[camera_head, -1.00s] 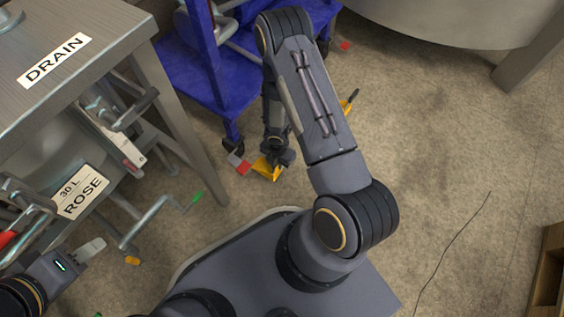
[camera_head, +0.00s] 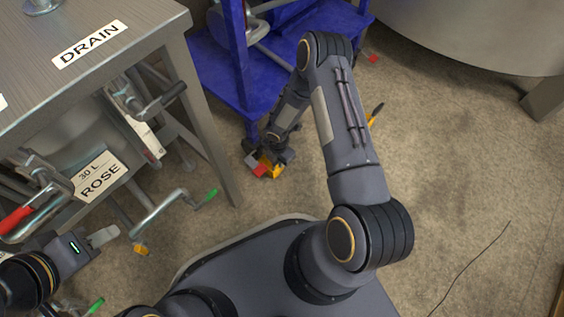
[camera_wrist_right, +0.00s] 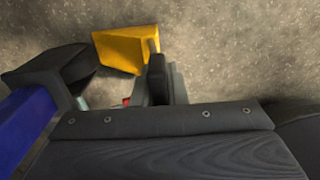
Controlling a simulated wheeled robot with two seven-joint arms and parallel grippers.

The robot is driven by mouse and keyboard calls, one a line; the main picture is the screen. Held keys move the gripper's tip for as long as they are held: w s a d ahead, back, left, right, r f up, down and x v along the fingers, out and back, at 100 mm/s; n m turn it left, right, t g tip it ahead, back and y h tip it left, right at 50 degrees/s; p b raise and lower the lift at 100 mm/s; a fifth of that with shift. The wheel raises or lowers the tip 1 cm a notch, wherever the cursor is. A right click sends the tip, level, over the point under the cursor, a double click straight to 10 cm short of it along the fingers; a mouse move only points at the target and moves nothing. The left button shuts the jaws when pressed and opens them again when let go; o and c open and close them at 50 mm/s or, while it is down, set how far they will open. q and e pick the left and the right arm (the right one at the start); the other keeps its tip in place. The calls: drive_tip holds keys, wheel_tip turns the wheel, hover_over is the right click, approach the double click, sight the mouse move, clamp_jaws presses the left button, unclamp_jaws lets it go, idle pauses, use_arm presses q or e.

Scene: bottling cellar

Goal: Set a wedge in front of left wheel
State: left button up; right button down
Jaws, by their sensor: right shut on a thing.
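A yellow wedge (camera_head: 278,171) is at my right gripper (camera_head: 272,158), low by the floor at the near corner of the blue cart (camera_head: 225,85). In the right wrist view the wedge (camera_wrist_right: 122,50) lies at the fingers of my right gripper (camera_wrist_right: 160,72), which are shut on it. The cart's dark wheel (camera_wrist_right: 60,66) is close to the left of the wedge; I cannot tell whether they touch. My left gripper (camera_head: 103,237) is at the lower left, beside the steel bench, and its finger gap is not clear.
A steel bench (camera_head: 150,40) with a DRAIN label stands at the left, with pipes and valves under it. Red and grey pieces (camera_head: 259,170) show beside the wedge. A yellow piece with a dark handle (camera_head: 376,113) lies right of my arm.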

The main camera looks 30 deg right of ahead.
drive_tip(key=shift+w, duration=0.1)
drive_tip(key=c, duration=1.4)
unclamp_jaws()
drive_tip(key=shift+o, duration=0.2)
wheel_tip(320, 180, up, 7)
drive_tip(key=p, duration=0.3)
drive_tip(key=shift+p, duration=0.3)
drive_tip(key=shift+r, duration=0.4)
